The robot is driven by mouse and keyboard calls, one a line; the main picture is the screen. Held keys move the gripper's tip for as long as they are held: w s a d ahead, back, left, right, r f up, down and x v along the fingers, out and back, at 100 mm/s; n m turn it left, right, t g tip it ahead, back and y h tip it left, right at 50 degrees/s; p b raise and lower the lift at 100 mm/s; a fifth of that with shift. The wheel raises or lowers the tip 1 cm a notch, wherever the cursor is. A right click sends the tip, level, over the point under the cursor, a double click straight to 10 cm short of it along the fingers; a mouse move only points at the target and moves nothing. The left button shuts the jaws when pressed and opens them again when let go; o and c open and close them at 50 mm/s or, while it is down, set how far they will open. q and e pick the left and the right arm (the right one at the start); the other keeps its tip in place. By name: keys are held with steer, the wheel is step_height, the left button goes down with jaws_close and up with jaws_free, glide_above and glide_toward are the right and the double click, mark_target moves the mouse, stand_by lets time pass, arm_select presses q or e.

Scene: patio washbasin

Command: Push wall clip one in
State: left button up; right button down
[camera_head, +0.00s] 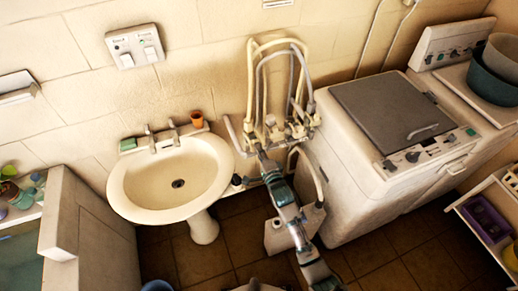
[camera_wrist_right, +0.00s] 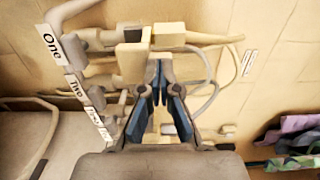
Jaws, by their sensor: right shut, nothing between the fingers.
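A white strip on the wall fixture carries the label One (camera_wrist_right: 50,44) at the upper left of the right wrist view, with further labels below it. A beige clip block (camera_wrist_right: 133,62) stands out in the upper middle, roughly in line with the upper labels; I cannot tell for certain which label it belongs to. My right gripper (camera_wrist_right: 160,72) is shut and empty, its blue-padded fingers just right of this block. I cannot tell whether they touch it. In the head view my right gripper (camera_head: 262,155) reaches to the hose fixture (camera_head: 290,125) on the wall. My left gripper is out of view.
Hoses (camera_head: 252,75) loop above the fixture. A washbasin (camera_head: 150,190) stands to the left, with an orange cup (camera_head: 197,119) on its rim. A washing machine (camera_head: 375,190) stands close on the right. Wall switches (camera_head: 135,46) are at the upper left.

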mark_target(256, 140)
steer(key=shift+w, duration=0.1)
steer(key=b+x, duration=0.1)
steer(key=x, duration=0.3)
steer(key=shift+b, duration=0.35)
steer(key=shift+r, duration=0.25)
